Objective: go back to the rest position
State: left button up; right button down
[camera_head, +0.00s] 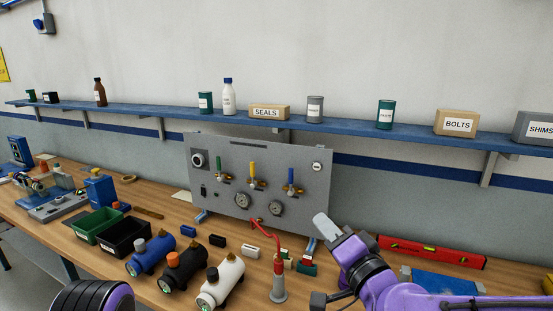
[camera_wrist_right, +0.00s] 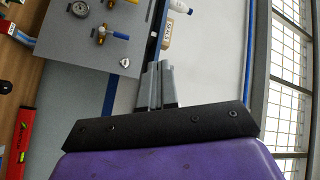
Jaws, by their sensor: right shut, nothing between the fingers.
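My right gripper (camera_head: 326,228) reaches in from the lower right of the head view, above the workbench and in front of the lower right of the grey panel. Its two grey fingers (camera_wrist_right: 158,84) lie together in the right wrist view, shut with nothing between them. No part of my left gripper that I can make out shows in the head view.
The wooden workbench (camera_head: 350,282) holds a grey gauge panel (camera_head: 311,203), blue, black and white cylinders, a red-topped grey stand (camera_head: 278,287), green and black bins, and a red level (camera_head: 432,254). A blue shelf (camera_head: 354,127) with bottles, cans and boxes runs above.

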jog(key=s+d+f+g+h, duration=0.15)
jog(key=s+f+g, duration=0.4)
jog(key=f, duration=1.25)
jog(key=s+a+f+g+h, duration=0.1)
jog(key=s+f+g+h, duration=0.4)
jog(key=f, duration=1.2)
jog(key=s+d+f+g+h, duration=0.2)
jog(key=s+d+f, duration=0.5)
jog(key=s+d, duration=0.3)
jog(key=s+d+f+g+h, duration=0.2)
jog(key=s+d+f, duration=0.4)
jog(key=s+d, duration=0.4)
notch_tip(320, 180, down, 13)
jog(key=b, duration=1.3)
jog(key=shift+s+f+n, duration=0.2)
jog(key=shift+s+n, duration=0.1)
jog(key=shift+s, duration=0.15)
jog(key=shift+h, duration=0.25)
